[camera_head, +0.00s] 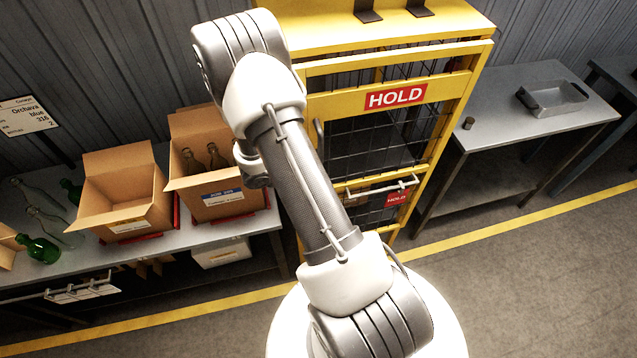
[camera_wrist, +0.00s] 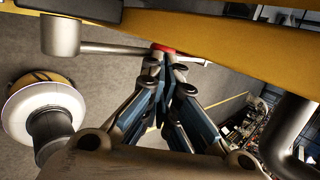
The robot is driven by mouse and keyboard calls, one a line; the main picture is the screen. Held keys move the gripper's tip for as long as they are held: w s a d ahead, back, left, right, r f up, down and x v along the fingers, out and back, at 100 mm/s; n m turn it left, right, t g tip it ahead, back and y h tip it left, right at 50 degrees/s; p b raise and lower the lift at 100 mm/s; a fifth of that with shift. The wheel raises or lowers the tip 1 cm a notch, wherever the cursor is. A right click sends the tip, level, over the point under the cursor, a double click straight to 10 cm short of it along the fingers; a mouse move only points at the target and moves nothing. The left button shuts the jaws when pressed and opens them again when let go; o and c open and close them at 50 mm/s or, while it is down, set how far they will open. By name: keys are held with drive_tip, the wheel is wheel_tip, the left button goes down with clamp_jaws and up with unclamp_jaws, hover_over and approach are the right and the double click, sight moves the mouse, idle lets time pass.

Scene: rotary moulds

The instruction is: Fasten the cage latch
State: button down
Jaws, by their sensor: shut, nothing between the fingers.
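The yellow cage (camera_head: 452,120) stands behind my arm, with a mesh door and a red HOLD sign (camera_head: 396,96). A pale horizontal bar (camera_head: 377,188) with short upright parts crosses the lower door; it looks like latch hardware, but its state is unclear. In the wrist view, a grey bar (camera_wrist: 112,48) runs from a round post (camera_wrist: 60,36) under a yellow beam (camera_wrist: 225,38). My gripper (camera_wrist: 165,60) is shut and empty, its fingertips together close to the bar and a red piece (camera_wrist: 164,48). Whether they touch is unclear. In the head view my gripper is hidden.
A left bench (camera_head: 205,238) holds open cardboard boxes (camera_head: 128,198) (camera_head: 215,195) and bottles (camera_head: 42,250). A right bench (camera_head: 500,115) carries a metal tray (camera_head: 555,100) and a small dark cylinder (camera_head: 468,124). The floor (camera_head: 530,270) at front right is clear.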

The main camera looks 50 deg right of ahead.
drive_tip(key=p+v, duration=0.5)
drive_tip(key=v, duration=0.9)
drive_tip(key=shift+s+d+r, duration=0.35)
drive_tip(key=shift+r, duration=0.1)
